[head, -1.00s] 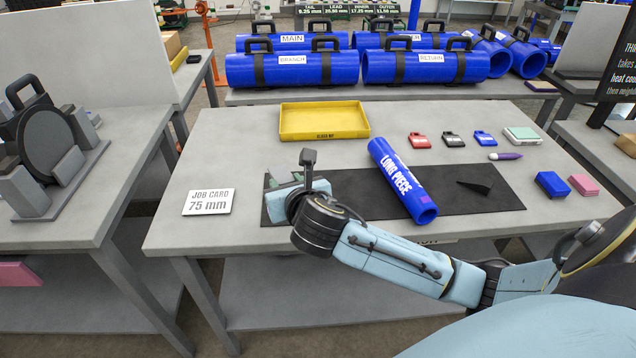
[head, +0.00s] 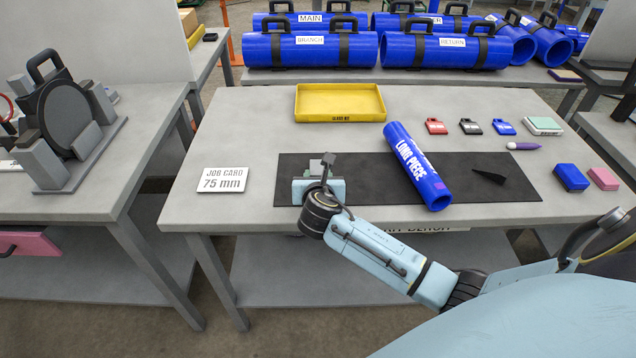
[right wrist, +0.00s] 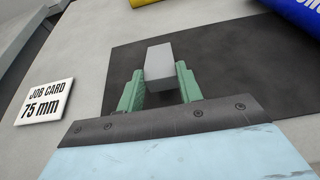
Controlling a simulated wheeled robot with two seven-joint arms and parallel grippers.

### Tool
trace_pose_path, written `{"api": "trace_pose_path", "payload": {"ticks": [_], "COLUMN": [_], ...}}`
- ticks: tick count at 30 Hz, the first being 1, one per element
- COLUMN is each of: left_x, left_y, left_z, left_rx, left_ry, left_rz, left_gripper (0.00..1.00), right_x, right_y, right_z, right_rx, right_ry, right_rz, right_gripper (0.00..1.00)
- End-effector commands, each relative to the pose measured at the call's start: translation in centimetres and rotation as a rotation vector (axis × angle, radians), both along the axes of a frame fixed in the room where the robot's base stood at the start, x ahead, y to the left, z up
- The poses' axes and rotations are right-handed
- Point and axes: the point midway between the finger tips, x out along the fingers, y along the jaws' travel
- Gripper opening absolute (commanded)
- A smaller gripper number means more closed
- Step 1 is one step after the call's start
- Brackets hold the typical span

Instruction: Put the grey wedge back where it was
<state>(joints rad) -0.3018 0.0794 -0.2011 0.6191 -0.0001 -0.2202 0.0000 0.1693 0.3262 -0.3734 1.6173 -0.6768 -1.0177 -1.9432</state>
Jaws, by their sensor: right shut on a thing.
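A grey wedge (right wrist: 159,62) shows in the right wrist view as a plain grey block between the two green fingers of my right gripper (right wrist: 160,85). The fingers are shut on its sides. In the head view my right gripper (head: 318,190) is over the left end of the black mat (head: 370,170); my wrist hides most of the held piece there. I cannot tell whether the wedge touches the mat. My left gripper is not in view.
A blue long pipe (head: 416,165) lies across the mat, right of my gripper. A thin black wedge-shaped piece (head: 489,176) lies further right. A yellow tray (head: 340,118) stands behind, and the job card (head: 222,180) lies left of the mat. The mat's left part is otherwise clear.

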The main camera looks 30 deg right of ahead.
Motion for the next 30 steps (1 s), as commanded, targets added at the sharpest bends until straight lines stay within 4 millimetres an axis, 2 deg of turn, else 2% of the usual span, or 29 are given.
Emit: {"api": "trace_pose_path", "payload": {"ticks": [1,3,12,13,18,27,30], "left_x": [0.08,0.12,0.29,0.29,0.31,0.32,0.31], "left_y": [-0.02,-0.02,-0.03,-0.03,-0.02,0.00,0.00], "left_z": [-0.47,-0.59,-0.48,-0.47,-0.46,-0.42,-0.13], "left_rx": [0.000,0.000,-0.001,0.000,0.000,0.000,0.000], "left_ry": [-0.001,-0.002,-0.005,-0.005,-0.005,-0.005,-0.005], "left_rz": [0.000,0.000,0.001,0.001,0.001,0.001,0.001], "left_gripper": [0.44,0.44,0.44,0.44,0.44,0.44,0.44], "right_x": [-0.04,0.00,0.01,-0.01,-0.02,-0.01,-0.82], "right_y": [-0.02,-0.01,-0.03,-0.03,-0.02,0.00,0.47], "right_z": [-1.09,-1.54,-1.60,-1.63,-1.59,-1.33,-1.05], "right_rx": [0.000,-0.001,-0.001,-0.001,-0.001,-0.001,-0.001], "right_ry": [0.003,0.000,0.000,0.000,0.000,0.000,0.002], "right_rz": [-0.001,0.000,0.000,0.000,0.000,0.000,0.001], "right_gripper": [0.12,0.12,0.12,0.38,0.57,0.57,0.57]}}
